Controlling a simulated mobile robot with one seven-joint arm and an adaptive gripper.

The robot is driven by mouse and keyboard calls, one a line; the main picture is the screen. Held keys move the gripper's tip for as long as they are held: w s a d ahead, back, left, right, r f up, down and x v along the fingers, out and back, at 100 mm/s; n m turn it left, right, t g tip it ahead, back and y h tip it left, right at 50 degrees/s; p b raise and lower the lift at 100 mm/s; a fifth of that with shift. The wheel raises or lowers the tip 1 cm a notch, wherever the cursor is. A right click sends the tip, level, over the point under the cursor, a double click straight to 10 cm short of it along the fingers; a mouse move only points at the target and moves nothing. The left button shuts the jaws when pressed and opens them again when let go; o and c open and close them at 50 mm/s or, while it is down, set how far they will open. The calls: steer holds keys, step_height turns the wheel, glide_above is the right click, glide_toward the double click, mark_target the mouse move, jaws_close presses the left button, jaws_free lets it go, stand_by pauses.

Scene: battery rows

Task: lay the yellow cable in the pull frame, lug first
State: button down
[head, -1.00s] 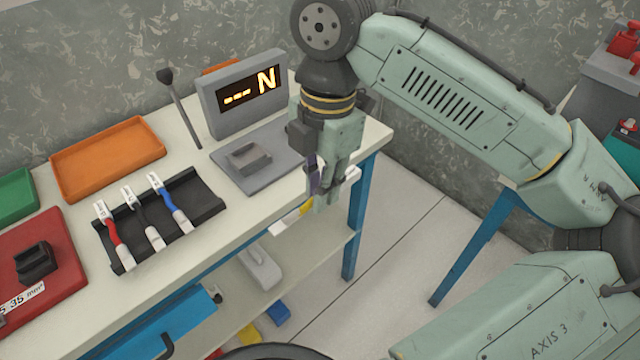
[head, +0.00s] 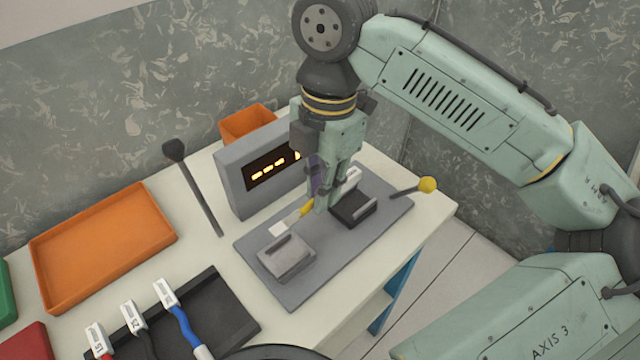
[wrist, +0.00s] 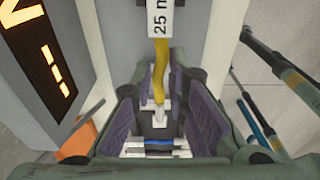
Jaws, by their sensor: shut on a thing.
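The yellow cable (head: 306,207) is held crosswise in my gripper (head: 322,206). In the wrist view the cable (wrist: 160,68) runs between the purple pads, with a label (wrist: 160,18) reading "25 m", cut off by the edge. The pull frame has a grey base plate (head: 325,262), a light grey block (head: 287,257) at left and a dark block (head: 353,210) at right. The gripper appears above the plate between the blocks; the height is unclear.
A display (head: 262,170) stands behind the plate. A yellow-knobbed lever (head: 427,185) is at the plate's right, a dark lever (head: 190,180) at left. A black rack (head: 225,300) holds other cables.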

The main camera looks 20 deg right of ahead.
steer(key=shift+s+r, duration=0.1)
steer(key=shift+s, duration=0.05)
stand_by(0.3)
steer(key=b, duration=0.3)
glide_above(319, 236)
steer(key=shift+d+f, duration=0.2)
steer(key=shift+f, duration=3.2)
steer(key=c, duration=1.5)
jaws_free()
steer(key=r, duration=0.8)
steer(key=d+r, duration=0.1)
steer(key=r, duration=0.3)
steer(key=shift+w, duration=0.3)
